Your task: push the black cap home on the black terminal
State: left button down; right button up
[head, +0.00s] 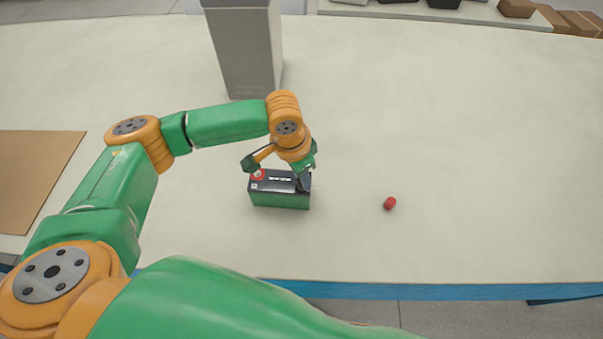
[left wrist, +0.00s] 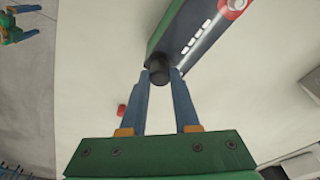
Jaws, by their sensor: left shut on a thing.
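The battery (head: 280,201) stands on the table, with a green body and a dark top. A red terminal (head: 258,174) shows at its left end; the battery also shows in the left wrist view (left wrist: 190,40). My left gripper (head: 303,180) is over the battery's right end. In the left wrist view its blue fingers (left wrist: 160,76) are shut on the black cap (left wrist: 158,72). The cap is at the battery's end. The black terminal is hidden, and I cannot tell how far down the cap sits. My right gripper cannot be made out clearly.
A small red cap (head: 389,203) lies on the table to the right of the battery. A tall grey box (head: 246,50) stands behind it. A brown mat (head: 35,175) lies at the left. The table (head: 460,150) is mostly clear on the right.

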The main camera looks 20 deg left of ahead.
pick_arm(q)
jog(key=shift+f, duration=0.3)
dwell(0.5)
jog(key=shift+c, duration=0.4)
grip_release()
notch_tip(320, 180, up, 5)
jog(key=p, duration=0.6)
jog(key=shift+r, duration=0.15)
jog(key=shift+r+p, duration=0.55)
jog(key=shift+r, duration=0.3)
